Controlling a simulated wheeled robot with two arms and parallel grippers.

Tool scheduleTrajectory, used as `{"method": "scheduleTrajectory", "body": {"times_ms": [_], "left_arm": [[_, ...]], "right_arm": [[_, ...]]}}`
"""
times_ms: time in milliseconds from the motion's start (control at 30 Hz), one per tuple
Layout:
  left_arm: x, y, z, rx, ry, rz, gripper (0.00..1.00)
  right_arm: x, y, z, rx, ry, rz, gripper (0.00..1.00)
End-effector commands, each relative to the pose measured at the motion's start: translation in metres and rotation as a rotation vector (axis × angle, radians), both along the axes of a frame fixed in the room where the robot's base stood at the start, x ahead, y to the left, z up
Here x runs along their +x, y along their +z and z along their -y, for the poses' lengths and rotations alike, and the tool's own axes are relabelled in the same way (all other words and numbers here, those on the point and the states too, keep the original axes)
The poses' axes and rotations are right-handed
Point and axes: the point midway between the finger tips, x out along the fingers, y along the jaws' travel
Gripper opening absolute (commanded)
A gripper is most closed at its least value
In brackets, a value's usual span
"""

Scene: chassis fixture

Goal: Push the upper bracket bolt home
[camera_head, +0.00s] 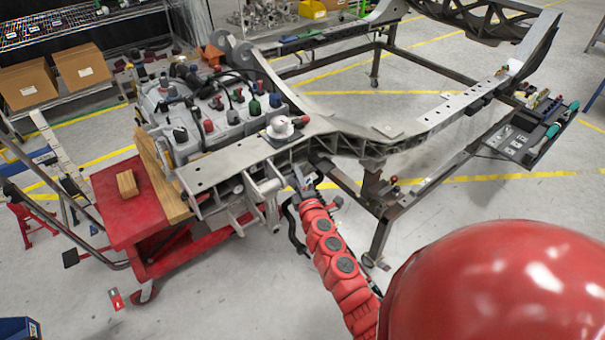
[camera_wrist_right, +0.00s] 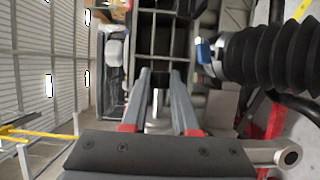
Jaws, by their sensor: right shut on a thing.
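The grey chassis frame (camera_head: 232,170) has a cast bracket (camera_head: 268,188) on its near side. My right arm reaches up from the lower right, and its gripper (camera_head: 303,183) is at the bracket's right side, below the rail. In the right wrist view, the two grey fingers of my right gripper (camera_wrist_right: 161,98) point at the dark ribbed structure ahead. Between them shows a pale cylindrical part, seemingly the bolt (camera_wrist_right: 157,112). The bolt cannot be made out in the head view, and how deep it sits is hidden. My left gripper is not in view.
A red cart (camera_head: 113,200) with wood blocks stands left, under the engine (camera_head: 210,105). A black ribbed boot (camera_wrist_right: 268,60) is close on the right in the wrist view. A tool tray (camera_head: 525,135) is at far right. The floor in front is mostly clear.

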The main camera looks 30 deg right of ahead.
Motion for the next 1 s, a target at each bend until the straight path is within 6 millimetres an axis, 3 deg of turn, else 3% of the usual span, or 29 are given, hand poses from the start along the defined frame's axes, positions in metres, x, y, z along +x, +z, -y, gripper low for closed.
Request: {"method": "scheduleTrajectory", "body": {"times_ms": [67,100,167,567,767,1000], "left_arm": [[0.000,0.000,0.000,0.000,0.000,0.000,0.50],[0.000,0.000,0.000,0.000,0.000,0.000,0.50],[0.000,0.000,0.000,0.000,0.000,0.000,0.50],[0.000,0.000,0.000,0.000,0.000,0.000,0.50],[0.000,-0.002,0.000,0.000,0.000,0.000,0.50],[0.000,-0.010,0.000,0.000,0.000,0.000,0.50]], "right_arm": [[0.000,-0.001,0.001,0.002,-0.002,-0.002,0.00],[-0.001,-0.001,0.001,0.002,-0.002,-0.002,0.31],[0.000,-0.001,0.001,0.002,-0.001,-0.002,0.41],[-0.006,-0.001,-0.001,-0.001,-0.001,0.000,0.41],[-0.035,-0.002,-0.011,-0.003,0.002,-0.002,0.41],[-0.087,-0.004,-0.028,0.001,0.001,-0.004,0.41]]}}
